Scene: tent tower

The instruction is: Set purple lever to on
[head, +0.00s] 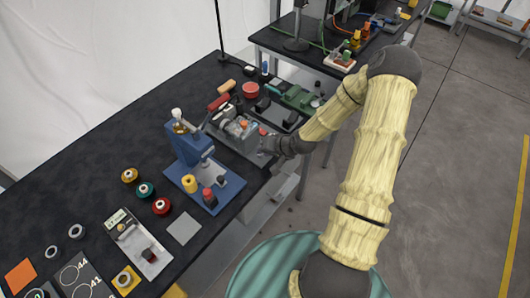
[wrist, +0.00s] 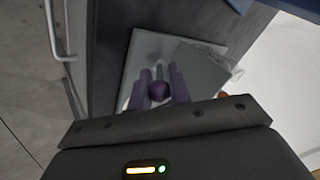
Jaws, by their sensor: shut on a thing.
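The purple lever (wrist: 159,91) shows in the wrist view as a dark purple round knob on a short stem, rising from a pale plate (wrist: 146,47). My gripper (wrist: 158,80) has one finger on each side of the knob and is shut on it. In the head view my gripper (head: 267,146) is at the right edge of the grey device (head: 236,141) on the black table. There the lever is hidden behind my gripper, and its on or off marks cannot be read in either view.
A grey block (wrist: 203,67) stands close beside the lever. On the black table (head: 95,145) a blue press (head: 190,150) stands left of the grey device, with a green tool (head: 300,98) and a red round container (head: 250,90) behind. The floor (head: 455,150) to the right is clear.

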